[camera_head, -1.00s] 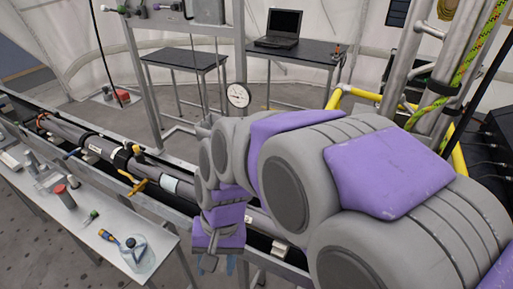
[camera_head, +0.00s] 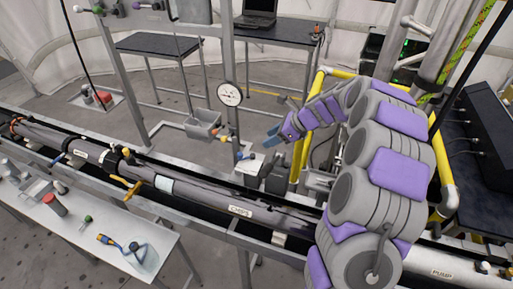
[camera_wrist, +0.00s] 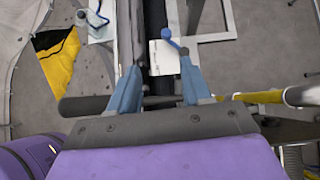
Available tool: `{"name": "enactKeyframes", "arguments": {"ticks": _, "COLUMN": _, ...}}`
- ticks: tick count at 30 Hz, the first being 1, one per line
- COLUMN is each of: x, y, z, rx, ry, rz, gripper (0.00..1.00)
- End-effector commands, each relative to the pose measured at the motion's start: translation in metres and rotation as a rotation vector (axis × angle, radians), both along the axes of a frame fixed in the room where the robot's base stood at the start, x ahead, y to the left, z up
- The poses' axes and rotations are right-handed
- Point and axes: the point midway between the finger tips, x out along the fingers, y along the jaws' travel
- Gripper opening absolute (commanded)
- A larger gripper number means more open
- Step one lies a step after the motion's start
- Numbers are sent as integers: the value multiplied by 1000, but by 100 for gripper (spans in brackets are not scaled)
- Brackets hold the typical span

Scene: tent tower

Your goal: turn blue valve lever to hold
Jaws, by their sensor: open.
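A blue valve lever (camera_wrist: 176,43) with a round knob is in the wrist view, just beyond the tip of my right finger, over a pale plate. Whether the finger touches it I cannot tell. A small blue part, apparently this lever (camera_head: 245,155), shows in the head view left of and below my gripper. My gripper (camera_wrist: 160,66) is open, its two blue fingers apart with nothing held between them. In the head view my gripper (camera_head: 272,137) reaches left, beyond the long pipe.
A yellow rail (camera_head: 301,140) stands close behind my gripper. A round gauge (camera_head: 229,94) on a post is to its left. The long grey pipe (camera_head: 205,195) crosses the foreground, with a side table (camera_head: 80,235) of small items at left.

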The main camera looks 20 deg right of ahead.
Motion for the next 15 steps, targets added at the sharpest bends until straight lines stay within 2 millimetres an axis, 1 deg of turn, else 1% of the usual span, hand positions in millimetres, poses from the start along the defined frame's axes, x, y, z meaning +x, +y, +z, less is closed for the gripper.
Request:
{"name": "enactKeyframes", "arguments": {"ticks": 2, "x": 5, "y": -6, "z": -3, "rx": 12, "ry": 8, "rz": -28, "gripper": 48}}
{"name": "enactKeyframes", "arguments": {"ticks": 5, "x": 8, "y": -5, "z": -7, "rx": 17, "ry": 12, "rz": -37, "gripper": 48}}
{"name": "enactKeyframes", "arguments": {"ticks": 8, "x": 13, "y": 2, "z": -16, "rx": 16, "ry": 11, "rz": -35, "gripper": 48}}
{"name": "enactKeyframes", "arguments": {"ticks": 15, "x": 31, "y": 30, "z": -48, "rx": 17, "ry": 13, "rz": -32, "gripper": 48}}
